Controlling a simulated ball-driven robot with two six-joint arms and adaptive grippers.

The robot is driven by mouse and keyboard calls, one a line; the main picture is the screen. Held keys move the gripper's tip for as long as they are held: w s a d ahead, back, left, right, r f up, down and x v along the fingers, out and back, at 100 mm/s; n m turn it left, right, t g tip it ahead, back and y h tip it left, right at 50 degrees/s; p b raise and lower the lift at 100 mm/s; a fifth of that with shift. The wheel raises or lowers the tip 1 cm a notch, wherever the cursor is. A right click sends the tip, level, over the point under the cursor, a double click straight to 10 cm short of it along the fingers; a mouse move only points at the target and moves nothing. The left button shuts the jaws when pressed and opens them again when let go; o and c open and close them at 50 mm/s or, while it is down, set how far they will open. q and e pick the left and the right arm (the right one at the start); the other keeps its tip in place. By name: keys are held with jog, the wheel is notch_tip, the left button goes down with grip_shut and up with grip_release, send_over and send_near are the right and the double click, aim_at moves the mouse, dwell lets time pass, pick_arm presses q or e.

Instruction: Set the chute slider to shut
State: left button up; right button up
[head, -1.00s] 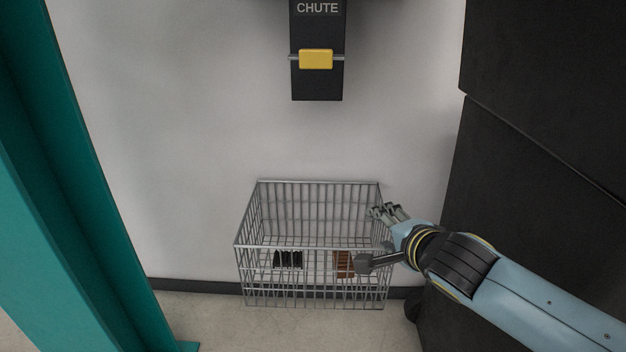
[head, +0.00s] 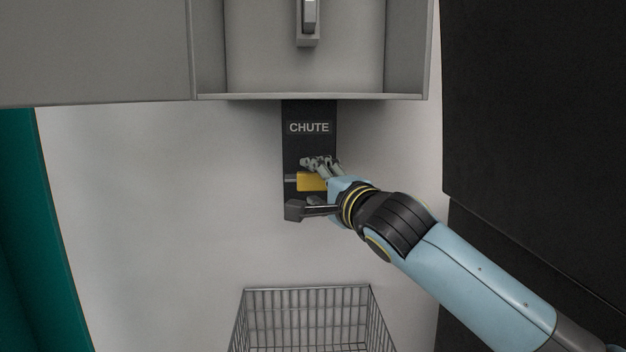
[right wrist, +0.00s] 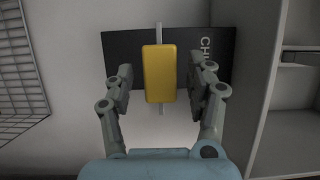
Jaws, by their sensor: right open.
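The chute slider is a yellow block (head: 311,182) on a thin horizontal rail, on a black panel (head: 309,112) marked CHUTE. In the right wrist view the yellow block (right wrist: 159,73) lies between my open fingers, with a gap on each side. My right gripper (head: 318,180) is at the panel in the head view and partly covers the block and the rail's right end. It also shows in the right wrist view (right wrist: 161,80), open and empty. My left gripper is not in view.
A grey cabinet (head: 311,98) sits right above the panel. A wire basket (head: 306,290) stands below. A dark tall unit (head: 540,130) is at the right and a teal post (head: 45,240) at the left. The white wall beside the panel is clear.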

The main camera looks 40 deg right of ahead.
jog(key=shift+w+d, duration=0.1)
jog(key=shift+w, duration=0.7)
grip_shut()
jog(key=shift+f, duration=0.1)
